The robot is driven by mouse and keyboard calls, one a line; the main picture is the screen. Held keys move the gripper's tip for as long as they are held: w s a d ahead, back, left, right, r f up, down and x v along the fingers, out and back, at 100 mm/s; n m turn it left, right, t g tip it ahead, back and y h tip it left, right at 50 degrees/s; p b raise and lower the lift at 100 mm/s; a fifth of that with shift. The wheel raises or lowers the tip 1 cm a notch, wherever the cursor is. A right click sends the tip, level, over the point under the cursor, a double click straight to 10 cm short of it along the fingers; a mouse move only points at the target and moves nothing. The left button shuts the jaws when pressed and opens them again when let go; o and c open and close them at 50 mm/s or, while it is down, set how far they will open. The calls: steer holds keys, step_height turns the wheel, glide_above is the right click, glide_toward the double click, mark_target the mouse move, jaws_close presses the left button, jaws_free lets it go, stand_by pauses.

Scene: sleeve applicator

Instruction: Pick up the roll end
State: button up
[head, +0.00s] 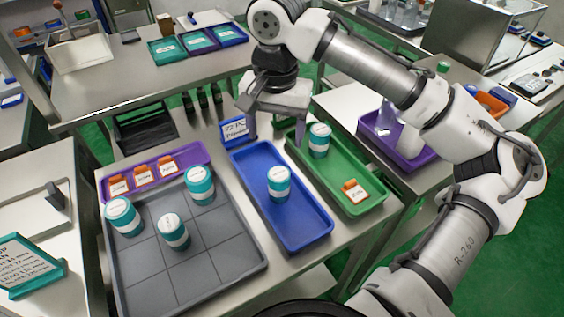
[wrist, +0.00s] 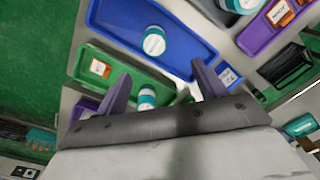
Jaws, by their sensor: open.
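I cannot tell for certain which thing is the roll end. My gripper (head: 276,128) is open and empty, above the back of the green tray (head: 331,184). It also shows in the wrist view (wrist: 160,77), fingers wide apart. A teal jar with a white lid (head: 319,140) stands in the back of the green tray; in the wrist view this jar (wrist: 147,97) shows between the fingers, partly hidden by my gripper body. An orange piece with a white label (head: 354,190) lies in the front of that tray, apart from my gripper. It also shows in the wrist view (wrist: 100,67).
A blue tray (head: 300,228) holds one teal jar (head: 279,184). A grey gridded tray (head: 225,262) holds three jars. A purple tray (head: 190,153) holds labelled orange pieces. A small sign (head: 234,131) stands behind the blue tray. Another purple tray (head: 412,154) is at right.

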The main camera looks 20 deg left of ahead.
mark_target(279, 173)
steer(key=f, duration=0.5)
steer(key=d+f, duration=0.1)
steer(key=f, duration=0.2)
steer(key=shift+f+p, duration=0.1)
steer(key=shift+p, duration=0.25)
steer(key=shift+s+a+f+p, duration=0.1)
steer(key=shift+f+p, duration=0.25)
steer(key=shift+f, duration=1.15)
steer(key=shift+s+a+f+p, duration=0.1)
steer(key=shift+f+p, duration=0.25)
steer(key=shift+f, duration=1.15)
steer(key=c, duration=1.1)
steer(key=shift+r, duration=0.1)
